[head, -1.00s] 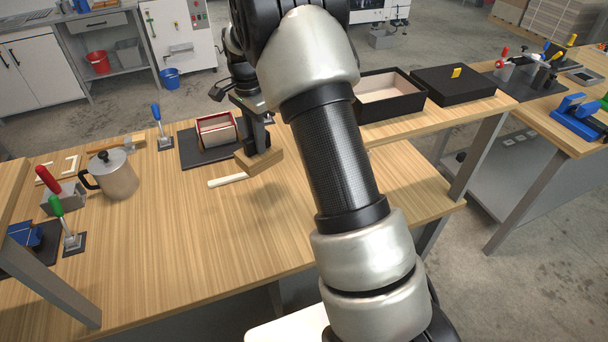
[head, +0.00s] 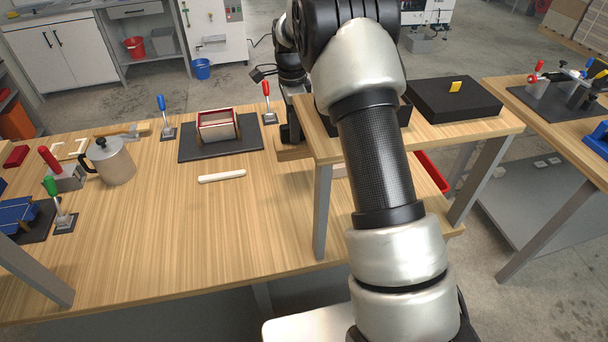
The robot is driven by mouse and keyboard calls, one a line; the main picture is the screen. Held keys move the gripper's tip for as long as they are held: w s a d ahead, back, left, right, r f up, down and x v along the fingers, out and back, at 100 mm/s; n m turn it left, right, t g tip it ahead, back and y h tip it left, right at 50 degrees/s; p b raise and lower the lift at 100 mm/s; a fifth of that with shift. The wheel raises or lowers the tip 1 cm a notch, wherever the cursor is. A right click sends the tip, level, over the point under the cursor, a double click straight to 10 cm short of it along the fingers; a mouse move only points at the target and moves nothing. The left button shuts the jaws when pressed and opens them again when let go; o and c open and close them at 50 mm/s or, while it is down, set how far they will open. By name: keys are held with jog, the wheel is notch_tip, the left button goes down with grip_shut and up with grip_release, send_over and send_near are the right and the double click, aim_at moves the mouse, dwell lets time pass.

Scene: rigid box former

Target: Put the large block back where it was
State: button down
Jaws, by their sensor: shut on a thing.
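The large block (head: 288,153) is a plain light-brown wooden piece. In the head view it is at the right part of the workbench, beside the raised shelf, whose edge hides its right end. My gripper (head: 291,141) is shut on it from above. I cannot tell whether the block touches the bench top. The box former (head: 180,154) is a dark mat, and on it stands an open red-rimmed box (head: 216,125), left of my gripper.
A white stick (head: 222,176) lies on the bench. Toggle clamps with a blue handle (head: 162,104) and a red handle (head: 267,90) flank the mat. A metal pot (head: 112,162) stands left. The raised shelf (head: 419,131) carries a black lid (head: 455,100). The bench's front middle is clear.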

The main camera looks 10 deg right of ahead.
notch_tip(320, 180, down, 10)
jog(key=shift+r, duration=0.1)
dwell(0.4)
jog(key=shift+f, duration=0.2)
jog(key=c, duration=1.6)
grip_release()
jog(key=shift+o, duration=0.2)
notch_tip(320, 180, up, 12)
jog(key=shift+r, duration=0.15)
